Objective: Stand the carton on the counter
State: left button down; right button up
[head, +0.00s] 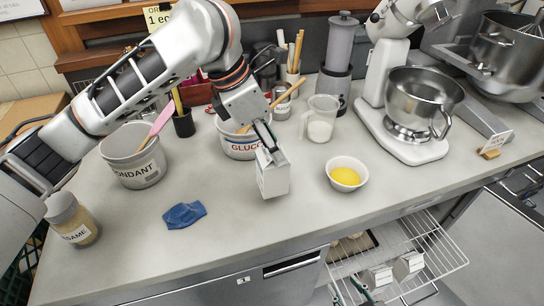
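The carton (273,179) is white with a gabled top and hangs near-upright, slightly tilted, over the middle of the counter (235,225). My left gripper (266,143), on the arm from the left, points down and is shut on the carton's top. I cannot tell whether the carton's base touches the counter. My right gripper (350,291) shows only in part at the bottom edge, by the wire rack; its fingers look apart with nothing visible between them.
A yellow-filled bowl (347,174) stands right of the carton, a GLUCOSE tub (238,148) and measuring jug (320,119) behind. A blue cloth (184,215) lies left. The front counter is clear between cloth and bowl. A wire rack (440,262) with white cartons juts out below.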

pick_arm(q)
jog(key=shift+f, duration=1.75)
jog(key=shift+f, duration=0.15)
jog(key=c, duration=1.2)
grip_release()
jog(key=p+v, duration=0.1)
jog(key=v, duration=1.1)
